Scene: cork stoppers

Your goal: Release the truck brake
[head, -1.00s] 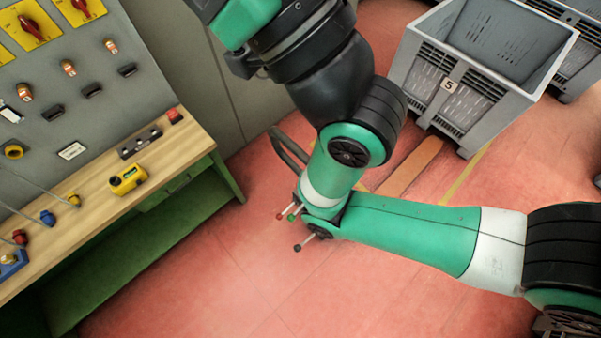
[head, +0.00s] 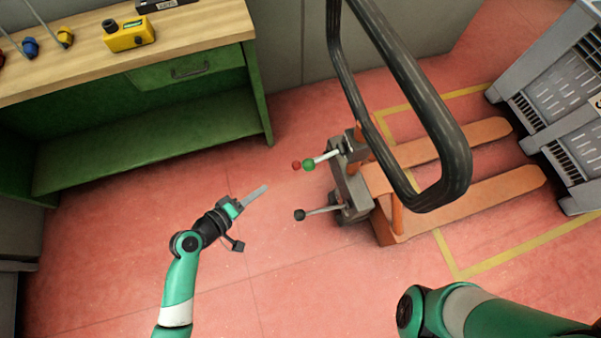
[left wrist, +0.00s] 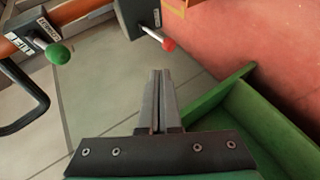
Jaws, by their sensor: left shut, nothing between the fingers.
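The orange pallet truck (head: 395,226) stands right of centre in the head view, with a tall black loop handle (head: 455,150). Three levers stick out to the left from its grey blocks: a red knob (head: 296,165), a green knob (head: 309,165) and a black knob (head: 299,215). My left gripper (head: 262,189) is shut and empty, left of the levers and apart from them. In the left wrist view its fingers (left wrist: 158,90) point towards the red knob (left wrist: 169,44), with the green knob (left wrist: 58,54) further left. My right gripper is out of view.
A wooden-topped green workbench (head: 150,135) with a yellow device (head: 128,36) stands at the upper left. Grey crates (head: 545,110) stand at the right. Open red floor lies between bench and truck. My right arm crosses the lower right corner.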

